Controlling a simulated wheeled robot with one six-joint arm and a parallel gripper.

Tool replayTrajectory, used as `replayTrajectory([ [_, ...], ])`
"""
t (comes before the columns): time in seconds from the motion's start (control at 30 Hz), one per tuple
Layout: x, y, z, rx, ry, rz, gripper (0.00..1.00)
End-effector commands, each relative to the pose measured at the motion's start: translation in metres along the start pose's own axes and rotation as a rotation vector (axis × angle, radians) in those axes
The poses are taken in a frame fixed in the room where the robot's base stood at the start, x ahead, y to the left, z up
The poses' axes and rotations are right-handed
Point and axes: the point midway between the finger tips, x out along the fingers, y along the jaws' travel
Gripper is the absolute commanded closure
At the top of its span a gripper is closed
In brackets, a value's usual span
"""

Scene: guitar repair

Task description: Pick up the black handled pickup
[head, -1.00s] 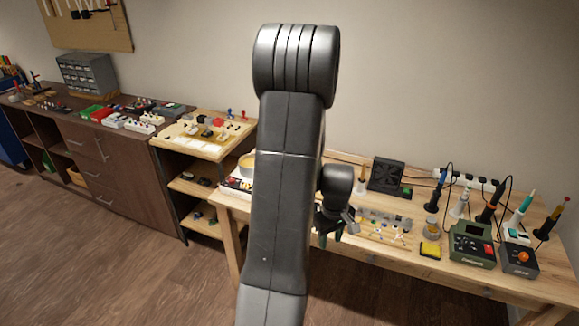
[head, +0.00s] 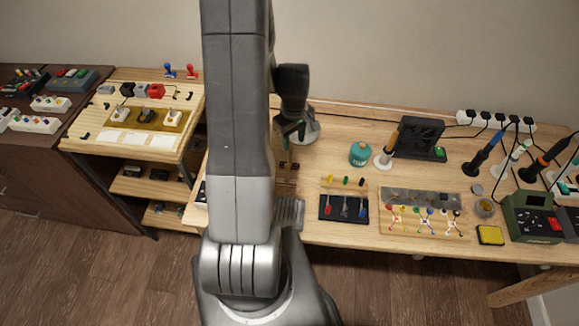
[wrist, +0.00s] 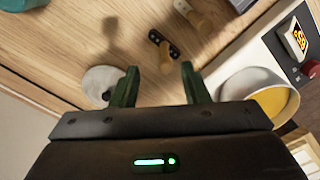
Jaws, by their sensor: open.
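My gripper (head: 294,131) hangs over the left part of the wooden workbench in the head view, partly behind my arm. In the wrist view its two green fingers (wrist: 158,88) are spread apart with nothing between them. A small black bar with pale dots and a wooden peg (wrist: 165,48) lies beyond the fingertips, apart from them. On the light wooden stand at left, a block with a black handle (head: 143,114) sits between two white-topped ones; several grey, black and red blocks lie behind it. I cannot tell for sure which is the black handled pickup.
A white pot with yellow contents (wrist: 290,103) and a device with a lit display (wrist: 297,40) stand right of the fingers. A round pale disc (wrist: 102,80) is left. Soldering tools, a black fan box (head: 419,139) and a dark tool mat (head: 343,214) occupy the bench.

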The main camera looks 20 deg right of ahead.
Motion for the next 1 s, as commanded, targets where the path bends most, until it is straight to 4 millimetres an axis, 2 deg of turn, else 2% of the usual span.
replayTrajectory([
  [0.03,0.013,0.000,0.000,0.000,-0.001,-0.001,0.59],
  [0.27,0.025,-0.001,-0.001,-0.001,-0.001,-0.001,0.59],
  [0.6,0.070,-0.008,-0.005,0.000,-0.001,-0.001,0.59],
  [0.87,0.071,-0.008,-0.005,0.000,0.000,0.000,0.59],
  [1.0,0.071,-0.008,-0.006,0.000,0.000,0.000,0.84],
])
